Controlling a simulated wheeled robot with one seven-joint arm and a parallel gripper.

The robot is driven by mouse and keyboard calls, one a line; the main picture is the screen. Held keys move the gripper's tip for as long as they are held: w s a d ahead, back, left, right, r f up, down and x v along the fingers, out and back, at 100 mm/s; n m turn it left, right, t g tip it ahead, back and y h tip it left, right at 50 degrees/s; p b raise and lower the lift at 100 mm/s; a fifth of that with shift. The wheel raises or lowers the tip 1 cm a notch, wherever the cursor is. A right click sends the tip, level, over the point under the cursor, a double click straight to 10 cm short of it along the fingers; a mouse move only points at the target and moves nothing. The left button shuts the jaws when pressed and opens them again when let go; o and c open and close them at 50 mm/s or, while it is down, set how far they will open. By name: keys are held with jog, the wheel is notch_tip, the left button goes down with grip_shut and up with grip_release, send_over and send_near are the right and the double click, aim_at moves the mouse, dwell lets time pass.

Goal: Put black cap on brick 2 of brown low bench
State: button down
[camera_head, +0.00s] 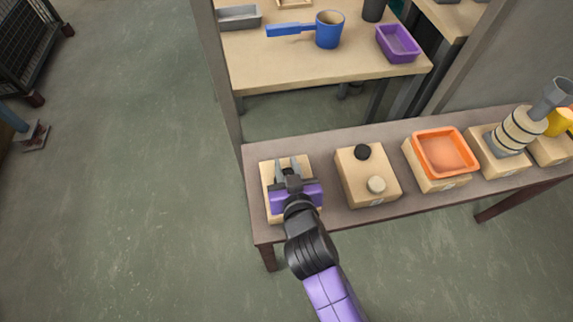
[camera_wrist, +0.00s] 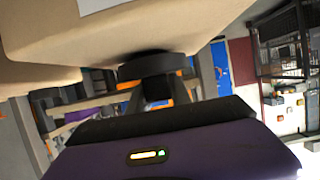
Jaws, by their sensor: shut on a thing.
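My gripper (camera_head: 288,166) is over the leftmost brick (camera_head: 268,172) of the brown low bench (camera_head: 337,222). In the wrist view, my gripper (camera_wrist: 153,88) is shut on a dark round cap (camera_wrist: 152,64). The cap is at or very close to a face of a tan brick (camera_wrist: 130,32); I cannot tell whether they touch. In the head view I cannot make out this held cap.
Further right on the bench are an orange tray (camera_head: 445,152), a ringed cylinder (camera_head: 519,129) and a yellow thing (camera_head: 560,121), each on a brick.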

jog(key=c, duration=1.2)
grip_release()
jog(key=shift+o, duration=0.2)
jog(key=shift+r, duration=0.2)
jog(key=p+v, duration=0.2)
jog(key=v, duration=1)
jog(key=shift+f, duration=0.1)
